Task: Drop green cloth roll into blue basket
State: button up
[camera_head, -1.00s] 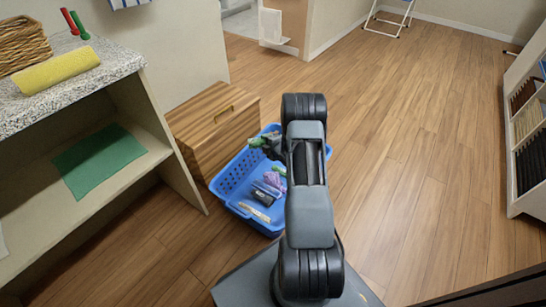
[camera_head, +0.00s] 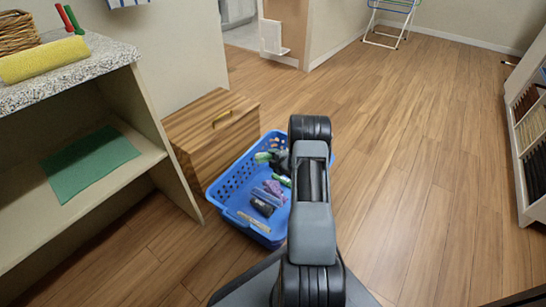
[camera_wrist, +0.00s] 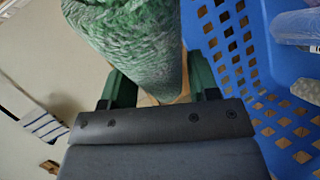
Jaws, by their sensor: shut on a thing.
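The green cloth roll (camera_wrist: 130,40) fills the upper middle of the wrist view, between the fingers of my gripper (camera_wrist: 160,92), which is shut on it. The blue basket (camera_wrist: 228,45) stands to the right of the roll in that view, its perforated wall close by. In the head view my gripper (camera_head: 275,158) is at the far part of the blue basket (camera_head: 228,192), with a bit of the green roll (camera_head: 262,157) showing beside it. My arm hides part of the basket's right side. I cannot tell how far the roll is below the rim.
Several small items, including a purple one (camera_head: 273,188) and a dark one (camera_head: 262,206), lie in the basket. A wooden box (camera_head: 208,132) stands against its left side. A shelf unit (camera_head: 150,150) holds a flat green cloth (camera_head: 88,162).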

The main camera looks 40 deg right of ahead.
jog(key=shift+f, duration=0.25)
jog(key=o, duration=1)
jog(key=shift+s, duration=0.1)
jog(key=p+v, duration=0.5)
jog(key=v, duration=0.8)
jog(key=shift+s, duration=0.3)
jog(key=shift+r, duration=0.2)
